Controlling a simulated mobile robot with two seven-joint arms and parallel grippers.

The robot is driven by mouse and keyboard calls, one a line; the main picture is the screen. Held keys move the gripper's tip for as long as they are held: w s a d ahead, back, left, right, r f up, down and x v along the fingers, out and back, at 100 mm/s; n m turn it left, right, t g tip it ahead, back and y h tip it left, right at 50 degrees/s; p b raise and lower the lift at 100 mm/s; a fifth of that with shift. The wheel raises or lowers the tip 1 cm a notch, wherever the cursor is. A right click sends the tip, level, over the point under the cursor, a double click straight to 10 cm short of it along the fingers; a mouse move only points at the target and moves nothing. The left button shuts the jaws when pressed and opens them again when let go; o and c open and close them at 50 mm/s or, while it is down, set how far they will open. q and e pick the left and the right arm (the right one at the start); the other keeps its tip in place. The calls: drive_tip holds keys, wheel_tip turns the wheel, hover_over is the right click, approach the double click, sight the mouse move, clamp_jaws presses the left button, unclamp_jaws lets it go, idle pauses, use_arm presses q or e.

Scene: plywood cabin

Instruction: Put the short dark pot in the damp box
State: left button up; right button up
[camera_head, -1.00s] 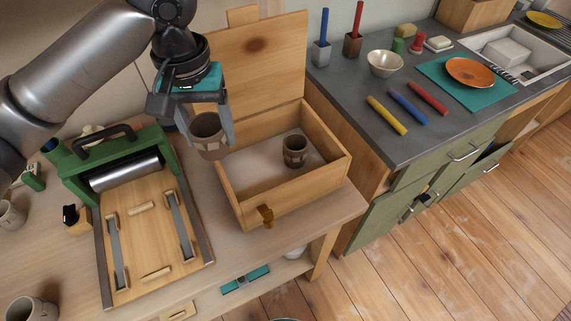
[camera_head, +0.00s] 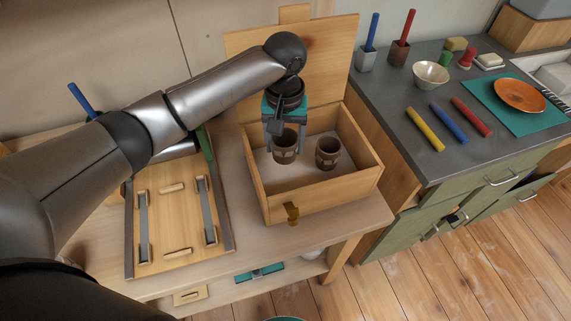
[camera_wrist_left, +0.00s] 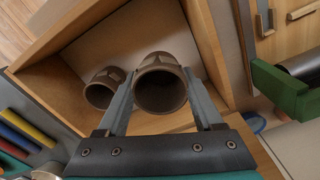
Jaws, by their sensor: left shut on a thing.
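The short dark pot (camera_head: 285,146) is between the fingers of my left gripper (camera_head: 286,148), which is shut on it. It is inside the open wooden damp box (camera_head: 335,193), in the left part, mouth up. A similar brown pot (camera_head: 328,152) stands to its right in the box. The wrist view shows the held pot (camera_wrist_left: 160,88) between the fingers, with the other pot (camera_wrist_left: 104,88) close beside it. I cannot tell whether the held pot touches the box floor. My right gripper is not in view.
The box's lid (camera_head: 330,60) stands open at the back. A press with a wooden bed (camera_head: 175,215) is to the left. To the right, a grey counter holds a bowl (camera_head: 430,75), coloured sticks (camera_head: 448,125) and an orange plate (camera_head: 519,95).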

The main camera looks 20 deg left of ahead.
use_arm(q)
wheel_tip(320, 180, down, 7)
drive_tip(key=shift+b, duration=0.8)
drive_tip(key=o, duration=1.5)
drive_tip(key=shift+f, duration=0.15)
wheel_tip(320, 180, up, 12)
drive_tip(key=p, duration=0.3)
drive_tip(key=shift+r, duration=0.2)
